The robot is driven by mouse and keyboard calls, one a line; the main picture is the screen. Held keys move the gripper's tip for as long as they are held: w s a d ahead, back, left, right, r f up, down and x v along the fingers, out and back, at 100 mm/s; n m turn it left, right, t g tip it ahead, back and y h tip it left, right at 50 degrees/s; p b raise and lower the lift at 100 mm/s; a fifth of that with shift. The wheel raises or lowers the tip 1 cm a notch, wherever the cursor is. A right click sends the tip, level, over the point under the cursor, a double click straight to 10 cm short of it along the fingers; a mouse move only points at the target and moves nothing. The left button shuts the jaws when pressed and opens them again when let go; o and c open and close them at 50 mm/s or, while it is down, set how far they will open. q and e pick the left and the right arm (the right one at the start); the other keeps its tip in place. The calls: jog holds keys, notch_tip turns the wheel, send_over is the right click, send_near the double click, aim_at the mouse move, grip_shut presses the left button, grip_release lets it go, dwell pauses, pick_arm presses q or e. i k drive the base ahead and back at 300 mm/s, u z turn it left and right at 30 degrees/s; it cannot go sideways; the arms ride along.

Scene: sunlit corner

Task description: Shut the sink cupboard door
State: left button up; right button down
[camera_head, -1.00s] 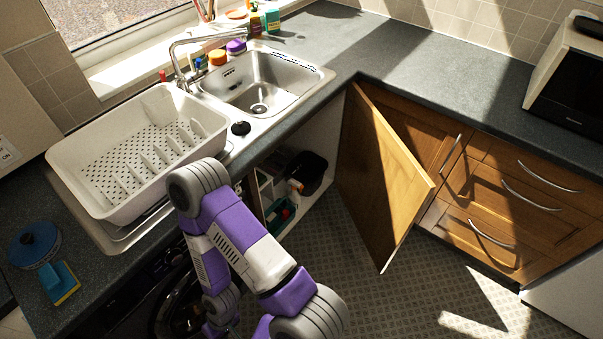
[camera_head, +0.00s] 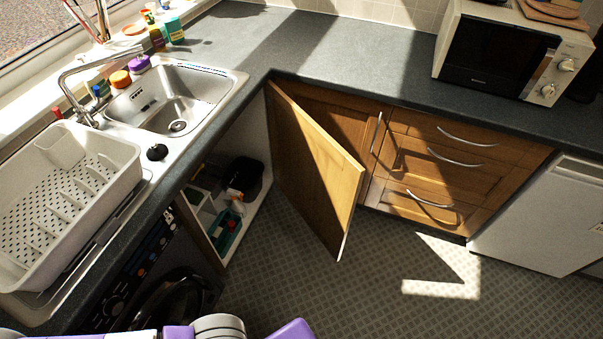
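The sink cupboard door (camera_head: 317,170) is a wooden panel standing wide open. It is hinged at the inner corner under the worktop and swings out over the floor. The open sink cupboard (camera_head: 213,205) shows to its left, under the sink (camera_head: 180,100), with a dark bin and a green caddy inside. A purple and white part of my arm shows at the bottom edge of the view, well short of the door. Neither of my grippers is in view.
A white dish rack (camera_head: 65,190) stands on the left worktop. A dark-fronted washing machine (camera_head: 165,285) is below it. Wooden drawers (camera_head: 440,165), a microwave (camera_head: 510,50) and a white appliance (camera_head: 545,215) are on the right. The patterned floor (camera_head: 370,290) before the door is clear.

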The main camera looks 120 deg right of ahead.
aim_at(322, 181)
jog(key=k, duration=2.65)
jog(key=z, duration=2.25)
jog(key=k, duration=0.5)
jog(key=u, duration=0.8)
jog(key=i, duration=0.7)
jog(key=z, duration=2)
